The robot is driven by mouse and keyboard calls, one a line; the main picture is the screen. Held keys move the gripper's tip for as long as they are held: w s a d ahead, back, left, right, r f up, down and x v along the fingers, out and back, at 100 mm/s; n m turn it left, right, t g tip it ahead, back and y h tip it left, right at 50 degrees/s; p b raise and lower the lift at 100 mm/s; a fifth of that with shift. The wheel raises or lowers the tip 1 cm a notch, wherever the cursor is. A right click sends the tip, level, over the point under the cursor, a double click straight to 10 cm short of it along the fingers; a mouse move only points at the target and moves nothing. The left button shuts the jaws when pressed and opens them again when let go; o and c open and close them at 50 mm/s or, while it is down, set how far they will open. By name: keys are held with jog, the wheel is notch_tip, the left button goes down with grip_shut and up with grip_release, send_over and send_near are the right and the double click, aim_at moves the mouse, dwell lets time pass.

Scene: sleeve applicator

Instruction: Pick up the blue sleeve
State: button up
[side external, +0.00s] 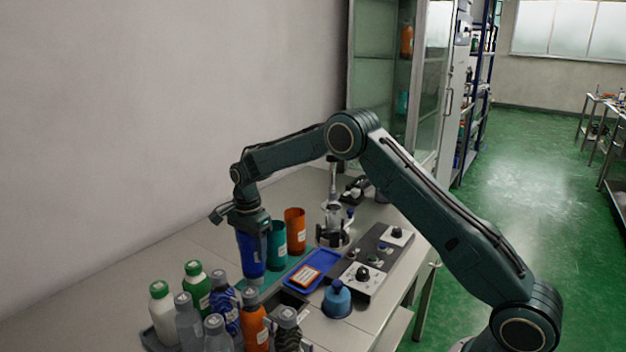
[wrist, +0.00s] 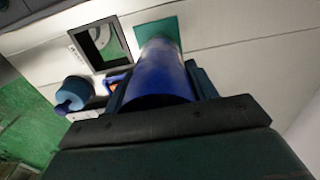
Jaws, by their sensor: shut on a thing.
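The blue sleeve (side external: 251,253) is an upright, dark blue cylinder with a pale label, at the left of the teal and orange sleeves in the side view. My gripper (side external: 249,222) is shut on its upper part from above. In the wrist view my gripper (wrist: 160,98) has its fingers on both sides of the blue sleeve (wrist: 158,75). There the sleeve's far end is over a green patch (wrist: 165,30). I cannot tell whether its lower end touches the surface.
A teal sleeve (side external: 277,245) and an orange sleeve (side external: 295,230) stand close on the right. Several bottles (side external: 222,305) crowd the front left. A blue tray (side external: 328,262), a blue round container (side external: 337,298) and a control panel (side external: 372,262) lie to the right.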

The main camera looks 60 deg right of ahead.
notch_tip(320, 180, up, 16)
jog(key=shift+r, duration=0.2)
dwell(0.8)
jog(key=shift+r, duration=1.45)
jog(key=s+d+f+m, duration=0.1)
jog(key=s+d+m, duration=0.2)
jog(key=d, duration=1.2)
jog(key=s+d+f+m, duration=0.2)
jog(key=s+d+m, duration=0.1)
jog(key=d, duration=1.2)
jog(key=shift+f, duration=0.1)
jog(key=shift+f, duration=1)
